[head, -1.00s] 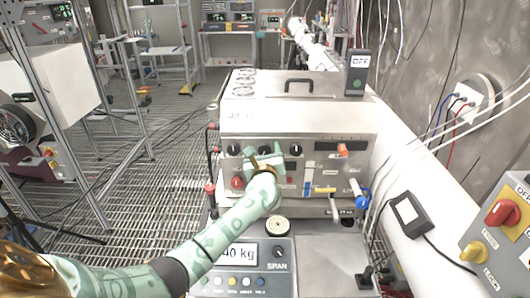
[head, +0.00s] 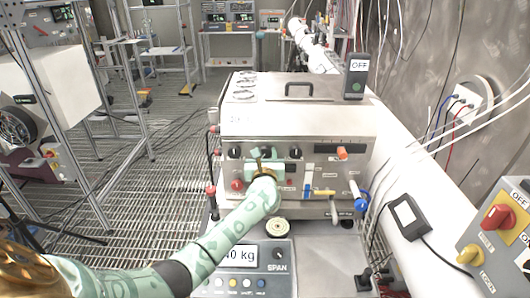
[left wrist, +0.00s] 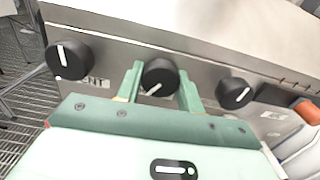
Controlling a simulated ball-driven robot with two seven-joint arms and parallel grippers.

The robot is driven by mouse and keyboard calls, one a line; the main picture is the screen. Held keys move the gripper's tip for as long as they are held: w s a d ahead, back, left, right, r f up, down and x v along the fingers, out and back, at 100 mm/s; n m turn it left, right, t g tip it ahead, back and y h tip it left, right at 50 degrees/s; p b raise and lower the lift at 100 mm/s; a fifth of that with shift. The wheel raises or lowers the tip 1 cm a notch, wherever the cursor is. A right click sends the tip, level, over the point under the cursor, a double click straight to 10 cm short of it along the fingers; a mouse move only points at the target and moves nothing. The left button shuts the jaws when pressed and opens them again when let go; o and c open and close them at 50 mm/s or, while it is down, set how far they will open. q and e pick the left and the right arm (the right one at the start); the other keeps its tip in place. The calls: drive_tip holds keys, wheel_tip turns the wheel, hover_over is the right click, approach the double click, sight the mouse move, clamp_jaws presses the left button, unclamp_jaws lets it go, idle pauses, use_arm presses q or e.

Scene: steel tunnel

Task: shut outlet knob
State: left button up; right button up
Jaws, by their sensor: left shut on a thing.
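A steel machine (head: 300,122) has a row of three black round knobs on its front. My left gripper (left wrist: 159,78) is shut on the middle knob (left wrist: 160,77), one green finger on each side of it. The white mark on this knob points down and left. The left knob (left wrist: 69,56) has a near upright mark, and the right knob (left wrist: 234,94) has a slanted one. In the head view my left gripper (head: 263,162) covers most of the middle knob. The labels are too blurred or hidden to tell which knob is the outlet. My right gripper is not in view.
A scale display (head: 240,255) stands in front of the machine under my left arm. A yellow lever (head: 322,193) and a blue-handled valve (head: 360,203) are to the right. A box marked OFF (head: 355,75) stands on top. A white pipe (head: 440,215) runs along the right.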

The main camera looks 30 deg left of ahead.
use_arm(q)
drive_tip(key=m+p, duration=0.4)
drive_tip(key=m, duration=0.3)
drive_tip(key=shift+r, duration=0.1)
drive_tip(key=m+p, duration=0.1)
drive_tip(key=m, duration=0.3)
drive_tip(key=shift+s+p, duration=0.1)
drive_tip(key=shift+p, duration=0.3)
drive_tip(key=m+p, duration=0.2)
drive_tip(key=m, duration=0.2)
drive_tip(key=shift+m, duration=0.3)
drive_tip(key=m+p, duration=0.1)
drive_tip(key=m, duration=0.2)
drive_tip(key=shift+m, duration=0.3)
drive_tip(key=m+p, duration=0.1)
drive_tip(key=m, duration=0.2)
drive_tip(key=shift+m, duration=0.3)
drive_tip(key=m+p, duration=0.1)
drive_tip(key=m, duration=0.2)
drive_tip(key=shift+m, duration=1.8)
